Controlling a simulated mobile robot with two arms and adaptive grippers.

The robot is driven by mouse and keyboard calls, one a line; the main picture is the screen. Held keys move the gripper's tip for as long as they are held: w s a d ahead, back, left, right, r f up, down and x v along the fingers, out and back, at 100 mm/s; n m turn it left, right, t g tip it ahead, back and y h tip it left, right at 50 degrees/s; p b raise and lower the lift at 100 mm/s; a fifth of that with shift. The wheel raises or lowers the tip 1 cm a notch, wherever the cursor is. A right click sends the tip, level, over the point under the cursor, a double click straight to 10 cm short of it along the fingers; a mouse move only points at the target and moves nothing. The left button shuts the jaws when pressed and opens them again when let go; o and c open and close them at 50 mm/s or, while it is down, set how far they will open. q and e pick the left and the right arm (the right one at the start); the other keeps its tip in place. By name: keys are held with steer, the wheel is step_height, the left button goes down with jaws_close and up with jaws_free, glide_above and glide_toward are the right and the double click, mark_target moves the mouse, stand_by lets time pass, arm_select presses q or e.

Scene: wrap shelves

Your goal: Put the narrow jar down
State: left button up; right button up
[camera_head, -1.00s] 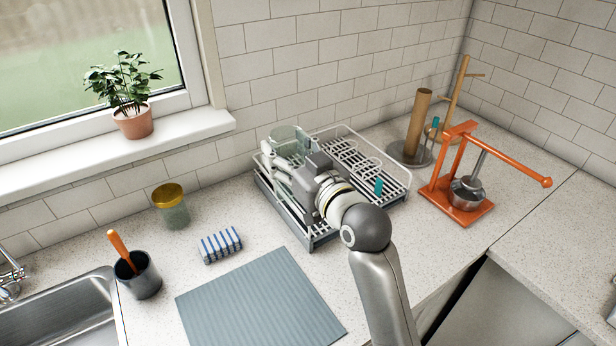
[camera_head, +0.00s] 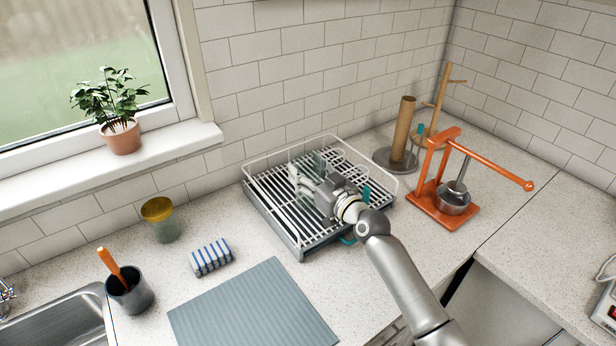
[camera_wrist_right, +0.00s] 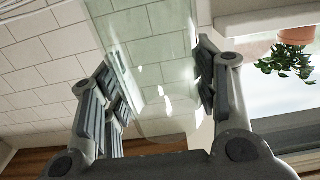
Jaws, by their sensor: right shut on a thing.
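The narrow jar is clear, faintly green glass. It fills the space between my right gripper's fingers in the wrist view (camera_wrist_right: 155,60). In the head view my right gripper (camera_head: 303,180) is over the dish rack (camera_head: 272,222), shut on the jar. The jar (camera_head: 318,160) shows there only faintly, partly hidden by the gripper. I cannot tell whether its base touches the rack. My left gripper is not in view.
A paper-towel holder (camera_head: 402,135) and orange press (camera_head: 440,205) stand right of the rack. The rack's left slats look bare.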

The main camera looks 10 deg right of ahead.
steer(key=shift+f, duration=0.9)
steer(key=shift+f, duration=0.1)
steer(key=o, duration=1.1)
steer(key=shift+o, duration=0.2)
